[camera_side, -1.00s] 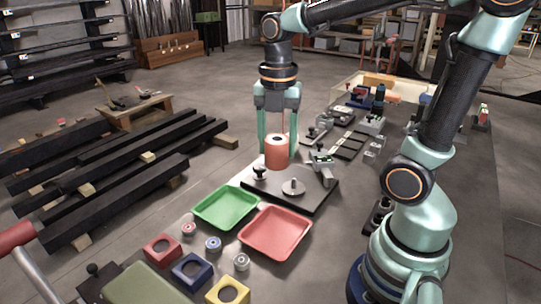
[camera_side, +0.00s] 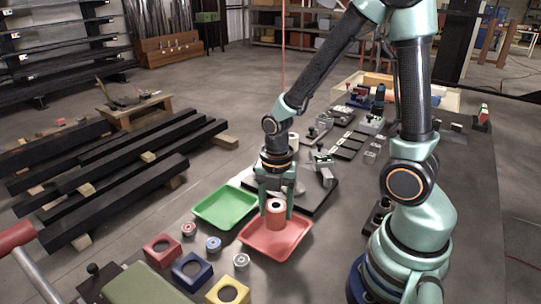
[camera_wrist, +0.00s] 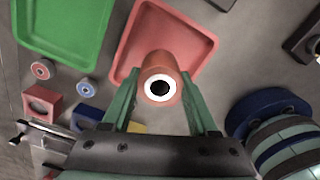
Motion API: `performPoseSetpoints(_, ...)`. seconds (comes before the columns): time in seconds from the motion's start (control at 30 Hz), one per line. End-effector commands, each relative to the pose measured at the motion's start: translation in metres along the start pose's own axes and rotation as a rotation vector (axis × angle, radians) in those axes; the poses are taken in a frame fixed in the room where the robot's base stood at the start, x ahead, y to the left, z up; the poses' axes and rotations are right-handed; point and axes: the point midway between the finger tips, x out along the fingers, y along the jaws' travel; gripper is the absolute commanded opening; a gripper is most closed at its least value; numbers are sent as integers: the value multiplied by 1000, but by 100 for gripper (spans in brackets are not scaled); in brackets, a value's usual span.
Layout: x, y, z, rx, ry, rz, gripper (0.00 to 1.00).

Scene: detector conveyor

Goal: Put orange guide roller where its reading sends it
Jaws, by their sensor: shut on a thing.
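The orange guide roller (camera_side: 276,213), a short cylinder with a white ring and dark hole on its end, is held upright between the fingers of my gripper (camera_side: 276,208). In the wrist view the roller (camera_wrist: 158,68) sits between the two green fingers of my gripper (camera_wrist: 160,95). It is over the red tray (camera_side: 288,240), and I cannot tell if it touches the tray floor. The red tray also shows in the wrist view (camera_wrist: 196,38). The green tray (camera_side: 222,208) lies to its left and looks empty. The dark detector plate (camera_side: 318,200) is behind, partly hidden by my gripper.
Red (camera_side: 163,249), blue (camera_side: 192,271) and yellow (camera_side: 229,291) square blocks with round holes stand at the front left. Several small rollers, one of them blue-topped (camera_side: 213,244), stand between them and the trays. Devices line the bench's far part.

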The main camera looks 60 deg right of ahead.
Motion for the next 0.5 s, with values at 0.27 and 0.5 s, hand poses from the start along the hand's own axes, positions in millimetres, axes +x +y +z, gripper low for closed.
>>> performPoseSetpoints(0.27,29,-1,0,0,2,-4,0)
performPoseSetpoints(0.5,34,0,0,0,0,0,0)
